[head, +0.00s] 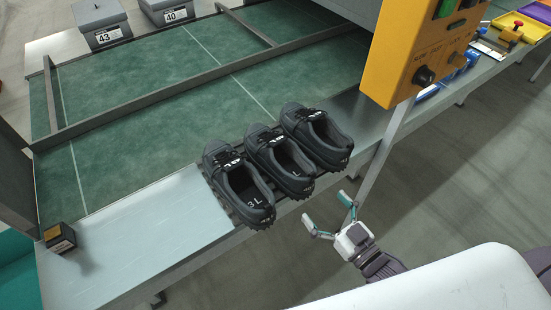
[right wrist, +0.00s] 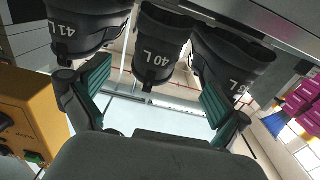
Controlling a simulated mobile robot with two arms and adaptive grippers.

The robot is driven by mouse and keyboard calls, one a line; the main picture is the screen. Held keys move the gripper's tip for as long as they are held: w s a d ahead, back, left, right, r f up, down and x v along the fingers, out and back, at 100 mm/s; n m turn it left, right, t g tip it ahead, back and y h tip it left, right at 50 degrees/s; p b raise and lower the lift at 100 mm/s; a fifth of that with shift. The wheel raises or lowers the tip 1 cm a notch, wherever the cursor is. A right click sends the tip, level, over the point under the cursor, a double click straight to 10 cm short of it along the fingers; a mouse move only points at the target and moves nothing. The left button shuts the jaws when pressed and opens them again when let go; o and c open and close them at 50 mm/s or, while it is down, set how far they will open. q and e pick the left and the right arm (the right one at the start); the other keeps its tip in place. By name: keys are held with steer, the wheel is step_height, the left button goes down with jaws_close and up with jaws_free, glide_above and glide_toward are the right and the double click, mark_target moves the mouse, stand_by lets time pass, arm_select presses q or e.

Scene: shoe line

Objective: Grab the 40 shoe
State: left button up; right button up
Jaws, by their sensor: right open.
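Three dark grey shoes stand side by side on the edge of the line. The middle shoe (head: 280,163) is the 40 shoe; its heel reads "40 L" in the right wrist view (right wrist: 158,50). The 41 shoe (right wrist: 82,24) is beside it and is the right one in the head view (head: 318,136). The third shoe (head: 236,188) is at left, its number only partly readable. My right gripper (head: 327,210) is open and empty, off the front edge near the heels. In the right wrist view its fingers are spread, with the 40 shoe's heel between and beyond them.
A yellow control box (head: 425,50) on a post stands right of the shoes. The green belt (head: 170,100) with metal rails lies behind. Grey boxes marked 43 (head: 103,22) and 40 (head: 168,10) stand at the back. A small dark box (head: 60,238) is at far left. The metal ledge (head: 150,240) between is clear.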

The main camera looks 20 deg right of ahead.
mark_target(310, 189)
steer(key=x, duration=0.6)
steer(key=shift+w+d+p, duration=0.1)
steer(key=shift+d+p, duration=0.05)
steer(key=shift+p, duration=0.15)
steer(key=shift+w+a, duration=0.25)
steer(key=shift+w, duration=0.25)
steer(key=x, duration=0.5)
steer(key=shift+f+p, duration=0.15)
steer(key=shift+p, duration=0.25)
arm_select(q)
steer(key=shift+w+d+r, duration=0.1)
steer(key=shift+d+r, duration=0.05)
steer(key=shift+r, duration=0.65)
arm_select(e)
steer(key=c, duration=1.2)
